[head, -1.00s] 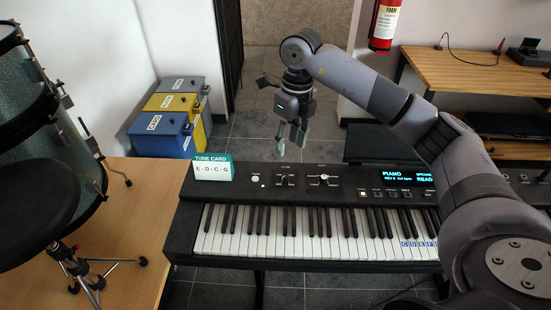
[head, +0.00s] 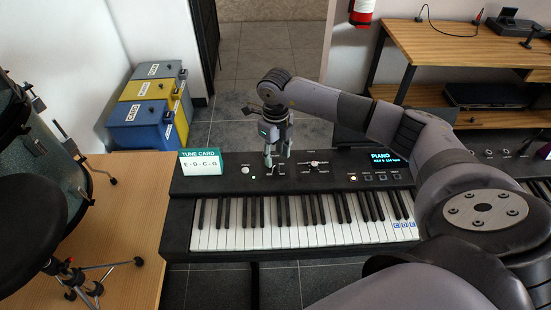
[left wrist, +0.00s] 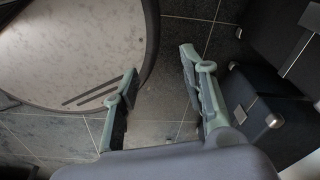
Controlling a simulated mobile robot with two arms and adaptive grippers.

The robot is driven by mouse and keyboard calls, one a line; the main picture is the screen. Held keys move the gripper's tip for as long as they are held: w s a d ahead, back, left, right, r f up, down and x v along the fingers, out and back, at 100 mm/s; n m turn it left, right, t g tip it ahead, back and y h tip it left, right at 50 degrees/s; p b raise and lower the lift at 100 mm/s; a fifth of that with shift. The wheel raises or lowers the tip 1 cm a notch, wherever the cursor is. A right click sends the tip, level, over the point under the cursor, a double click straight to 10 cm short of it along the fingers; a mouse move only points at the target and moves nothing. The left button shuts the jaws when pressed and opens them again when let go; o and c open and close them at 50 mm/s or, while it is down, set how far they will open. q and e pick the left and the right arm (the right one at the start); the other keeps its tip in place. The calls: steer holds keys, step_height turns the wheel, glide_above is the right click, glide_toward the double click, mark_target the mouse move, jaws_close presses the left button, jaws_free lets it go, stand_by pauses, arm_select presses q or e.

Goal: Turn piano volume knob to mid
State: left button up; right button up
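The piano's black control panel (head: 340,180) runs behind the white and black keys. A pale round knob (head: 245,170) stands at the panel's left, beside a lit green dot. Another small control with a pale top (head: 314,165) sits further right. Lettering by them is too small to read, so I cannot tell which is the volume knob. My right gripper (head: 273,163) points down over the panel between these two, its fingers apart; it partly hides the controls there. I cannot tell whether it touches the panel. My left gripper (left wrist: 160,105) is open and empty above the floor.
A tune card (head: 201,163) stands on the panel's left end. Labelled cases (head: 150,110) stand behind left. A wooden desk (head: 450,45) is at the back right.

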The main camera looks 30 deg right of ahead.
mark_target(275, 165)
step_height(275, 165, down, 3)
steer(key=shift+f, duration=0.4)
arm_select(q)
steer(key=shift+s+r, duration=0.35)
steer(key=shift+s, duration=0.05)
arm_select(e)
jaws_close()
